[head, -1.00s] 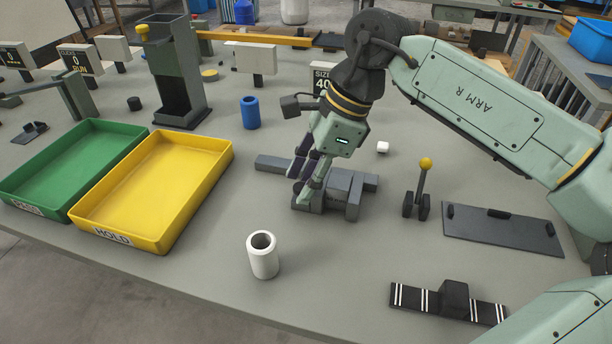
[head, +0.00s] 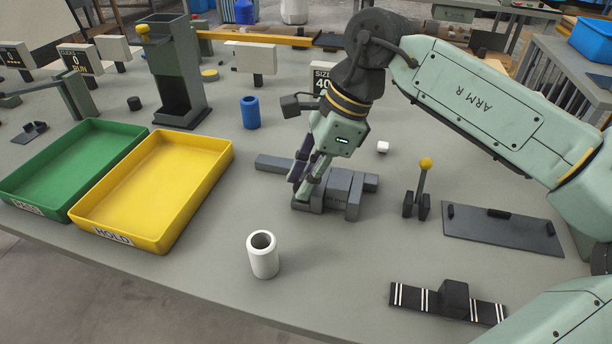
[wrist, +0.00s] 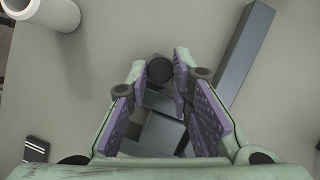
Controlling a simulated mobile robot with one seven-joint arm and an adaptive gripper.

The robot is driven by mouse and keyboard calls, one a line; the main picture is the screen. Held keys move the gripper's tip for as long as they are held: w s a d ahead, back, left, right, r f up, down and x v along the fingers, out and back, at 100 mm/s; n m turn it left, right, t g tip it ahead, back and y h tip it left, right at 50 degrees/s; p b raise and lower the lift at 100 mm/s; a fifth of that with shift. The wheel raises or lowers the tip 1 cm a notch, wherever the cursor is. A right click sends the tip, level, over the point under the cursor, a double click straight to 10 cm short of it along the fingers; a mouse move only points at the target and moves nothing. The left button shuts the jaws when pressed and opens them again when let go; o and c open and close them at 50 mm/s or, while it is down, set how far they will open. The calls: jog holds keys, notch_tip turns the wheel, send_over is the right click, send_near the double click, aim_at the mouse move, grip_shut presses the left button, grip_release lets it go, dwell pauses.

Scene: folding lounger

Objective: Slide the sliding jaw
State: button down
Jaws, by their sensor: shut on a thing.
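A grey fixture with blocks on a low base (head: 342,186) stands on the table, right of the white tube. My gripper (head: 300,188) reaches down at its left end. In the wrist view my gripper (wrist: 160,75) has its purple-padded fingers closed around a dark round knob (wrist: 159,69). The knob is above grey blocks (wrist: 155,130) seen between the fingers. The sliding jaw cannot be told apart surely from the other blocks, and the fingers hide part of it.
A white tube (head: 263,258) stands in front. Yellow (head: 165,240) and green (head: 30,215) trays lie left. A yellow-knobbed lever (head: 422,185) and dark plate (head: 500,232) are right.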

jog(key=a, duration=0.1)
jog(key=w+a, duration=0.1)
jog(key=a, duration=0.1)
jog(key=a+b, duration=0.1)
jog(key=shift+w+a, duration=0.15)
jog(key=shift+w, duration=0.1)
jog(key=c, duration=1.4)
grip_release()
jog(key=shift+r, duration=0.1)
jog(key=v, duration=1.2)
